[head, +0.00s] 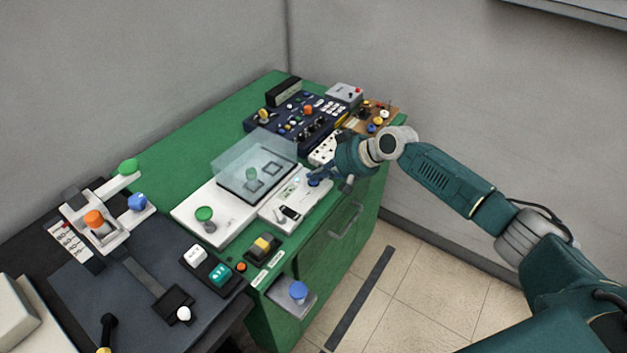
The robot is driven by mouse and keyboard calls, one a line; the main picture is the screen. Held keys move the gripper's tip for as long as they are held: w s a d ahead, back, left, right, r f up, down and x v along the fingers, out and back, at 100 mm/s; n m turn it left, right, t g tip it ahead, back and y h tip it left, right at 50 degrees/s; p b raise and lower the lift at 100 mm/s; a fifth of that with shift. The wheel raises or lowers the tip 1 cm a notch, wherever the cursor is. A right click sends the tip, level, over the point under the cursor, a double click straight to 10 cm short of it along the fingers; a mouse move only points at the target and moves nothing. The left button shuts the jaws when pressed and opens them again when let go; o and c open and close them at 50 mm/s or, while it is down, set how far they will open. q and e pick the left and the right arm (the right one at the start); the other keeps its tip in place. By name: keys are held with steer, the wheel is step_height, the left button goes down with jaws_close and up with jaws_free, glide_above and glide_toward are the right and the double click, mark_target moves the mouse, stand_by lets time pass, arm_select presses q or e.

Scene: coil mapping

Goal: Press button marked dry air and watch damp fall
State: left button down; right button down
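A white control panel (272,214) with a small dark display (290,212) lies on the green bench. My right arm reaches in from the right, and my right gripper (318,178) is low over the far right end of this panel. A blue knob or button shows right by the fingertips; whether they touch it is too small to tell. The finger opening is also too small to make out. No label reading dry air is legible, so I cannot tell which button carries it. My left gripper is not in view.
A clear-covered white unit with a green knob (204,213) stands left of the panel. A dark blue console (290,128) and a grey box (344,95) stand behind. A yellow-topped switch (262,247) sits in front. Floor to the right is clear.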

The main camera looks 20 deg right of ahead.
mark_target(317, 182)
steer(key=shift+r+p, duration=0.65)
steer(key=shift+r, duration=0.05)
step_height(317, 182, up, 5)
steer(key=p, duration=0.4)
steer(key=shift+r+p, duration=0.1)
steer(key=shift+p, duration=0.25)
stand_by(0.4)
